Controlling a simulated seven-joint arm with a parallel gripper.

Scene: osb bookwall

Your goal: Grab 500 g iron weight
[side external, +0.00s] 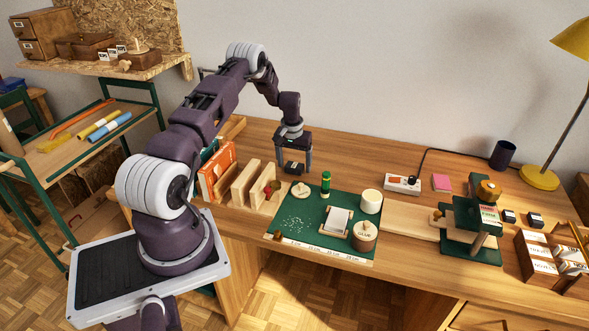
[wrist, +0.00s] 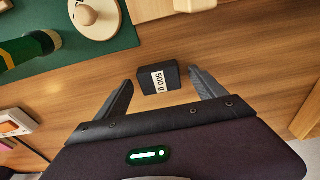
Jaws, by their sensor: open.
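The 500 g iron weight (wrist: 157,78) is a small black block with a white "500 g" label, lying on the wooden bench. It also shows in the side external view (side external: 293,168), under my gripper (side external: 294,168). My gripper is open and points down; in the wrist view the weight is framed between the two fingertips (wrist: 160,80), with a visible gap on each side. The fingers do not touch it. I cannot tell the exact height of the fingertips above the bench.
Wooden bookends (side external: 245,185) and an orange book (side external: 217,170) stand close left. A power strip (side external: 402,184) lies right; two black blocks (side external: 508,216) sit far right.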

